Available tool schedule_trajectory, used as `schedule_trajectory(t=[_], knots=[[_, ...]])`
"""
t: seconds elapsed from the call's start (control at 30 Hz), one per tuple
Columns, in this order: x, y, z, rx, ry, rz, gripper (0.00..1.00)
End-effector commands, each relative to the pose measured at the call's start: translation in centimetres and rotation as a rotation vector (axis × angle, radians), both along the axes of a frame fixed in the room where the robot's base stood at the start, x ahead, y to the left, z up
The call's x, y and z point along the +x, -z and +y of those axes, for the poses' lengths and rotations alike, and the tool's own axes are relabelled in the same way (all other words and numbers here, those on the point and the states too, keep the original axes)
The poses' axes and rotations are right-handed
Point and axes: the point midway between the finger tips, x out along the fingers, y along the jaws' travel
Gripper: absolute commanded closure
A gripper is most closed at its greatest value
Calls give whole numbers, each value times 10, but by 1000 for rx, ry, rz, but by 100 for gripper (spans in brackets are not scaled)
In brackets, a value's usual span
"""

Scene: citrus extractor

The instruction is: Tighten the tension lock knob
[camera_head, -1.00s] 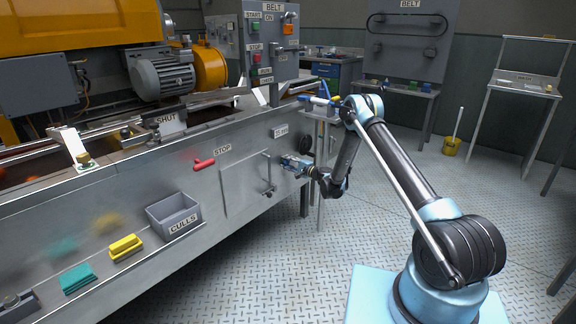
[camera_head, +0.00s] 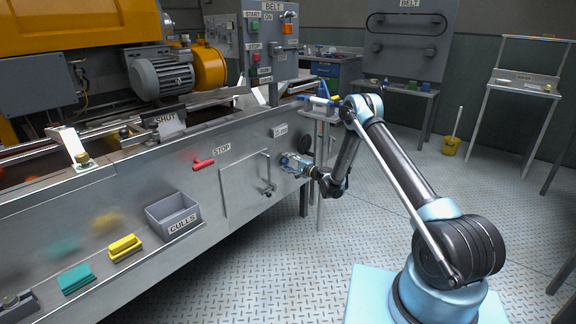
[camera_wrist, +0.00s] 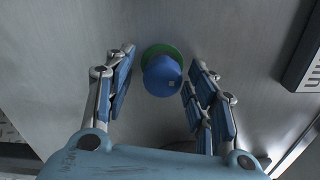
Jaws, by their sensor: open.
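A round blue knob (camera_wrist: 162,76) with a green ring (camera_wrist: 158,50) behind it stands on the grey metal panel in the wrist view. My gripper (camera_wrist: 160,88) is open, with one finger to the left of the knob and one to the right. Gaps show between the knob and both blue finger pads, so neither appears to touch it. In the head view my gripper (camera_head: 289,160) is at the right end of the machine's front panel and hides the knob there.
A dark-framed label (camera_wrist: 306,60) is cut off at the wrist view's right edge. A panel door with a handle (camera_head: 266,178) lies left of my gripper. Further left are a red STOP handle (camera_head: 203,164) and the CULLS bin (camera_head: 173,207). The floor (camera_head: 270,260) in front is clear.

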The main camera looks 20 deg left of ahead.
Motion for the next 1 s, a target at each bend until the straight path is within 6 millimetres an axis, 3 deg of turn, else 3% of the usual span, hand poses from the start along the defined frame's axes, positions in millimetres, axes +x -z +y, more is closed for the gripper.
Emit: schedule_trajectory(t=[0.53,1.0], knots=[[-25,1,-62,0,2,1,49],[-28,1,-69,0,1,1,49]])
